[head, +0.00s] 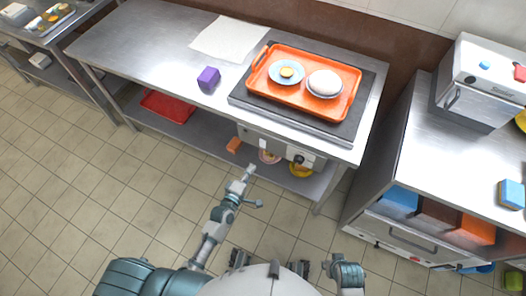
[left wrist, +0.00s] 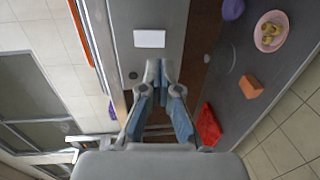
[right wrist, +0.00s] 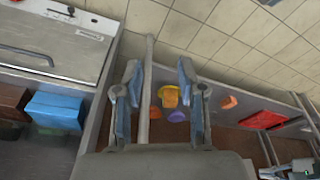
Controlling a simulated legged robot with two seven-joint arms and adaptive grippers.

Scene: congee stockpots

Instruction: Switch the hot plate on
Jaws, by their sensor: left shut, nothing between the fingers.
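The hot plate (head: 240,100) is a dark slab on the steel table, with an orange tray (head: 258,88) on top. Below the table edge is a grey control panel (head: 262,140) with a dark round knob (head: 299,160) beside a white patch. In the left wrist view the panel (left wrist: 145,15) shows a white label (left wrist: 149,38); I cannot tell its knob there for sure. My left gripper (head: 250,172) is shut and empty, in front of and below the panel, left of the knob. It also shows in the left wrist view (left wrist: 160,66). My right gripper (right wrist: 159,75) is open and empty.
The tray holds a blue plate (head: 275,78) and a white round item (head: 324,84). A purple block (head: 208,78) and white sheet (head: 228,38) lie on the table. The lower shelf holds a red tray (head: 168,106) and food dishes. A counter (head: 440,150) stands right; the floor is clear.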

